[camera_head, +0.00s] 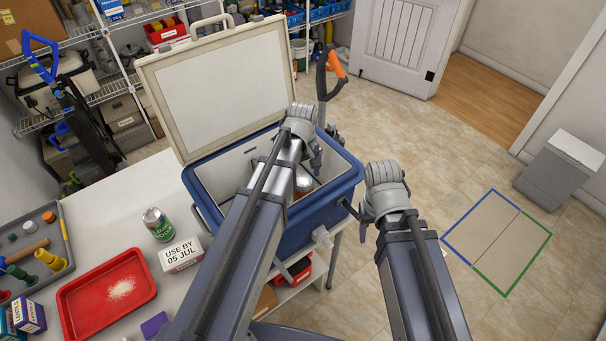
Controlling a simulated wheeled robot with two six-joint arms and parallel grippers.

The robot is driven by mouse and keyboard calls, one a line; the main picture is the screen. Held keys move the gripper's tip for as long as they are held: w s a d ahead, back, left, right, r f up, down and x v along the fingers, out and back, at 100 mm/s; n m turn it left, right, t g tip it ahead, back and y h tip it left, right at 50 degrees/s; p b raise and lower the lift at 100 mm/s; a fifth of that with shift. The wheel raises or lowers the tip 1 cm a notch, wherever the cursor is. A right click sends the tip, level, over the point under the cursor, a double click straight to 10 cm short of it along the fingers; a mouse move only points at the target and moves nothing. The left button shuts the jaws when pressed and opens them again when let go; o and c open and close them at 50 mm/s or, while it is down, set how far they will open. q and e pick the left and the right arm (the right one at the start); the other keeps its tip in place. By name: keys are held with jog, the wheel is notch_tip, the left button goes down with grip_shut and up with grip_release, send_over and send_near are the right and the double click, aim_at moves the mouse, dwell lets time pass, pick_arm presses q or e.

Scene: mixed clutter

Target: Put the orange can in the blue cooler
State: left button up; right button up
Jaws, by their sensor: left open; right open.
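The blue cooler (290,240) stands on the white table's right end with its pale lid (222,85) raised. A can with a silver top and orange-brown side (303,184) is inside the cooler, partly hidden by my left arm. I take it as the orange can; its base is hidden. My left gripper (315,153) is open over the cooler's opening, above and apart from the can, partly hidden by its own wrist. My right gripper (354,212) is open and empty, just outside the cooler's right wall.
On the table are a green can (158,225), a "USE BY 05 JUL" box (181,255), a red tray (107,292) with white powder, and a grey tray (66,245) with small items. An orange-handled tool (329,75) stands behind the cooler.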

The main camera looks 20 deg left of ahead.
pick_arm(q)
notch_tip(320, 180, up, 5)
jog(key=p, duration=0.4)
jog(key=shift+r, duration=0.1)
jog(key=shift+c, duration=0.4)
dwell(0.7)
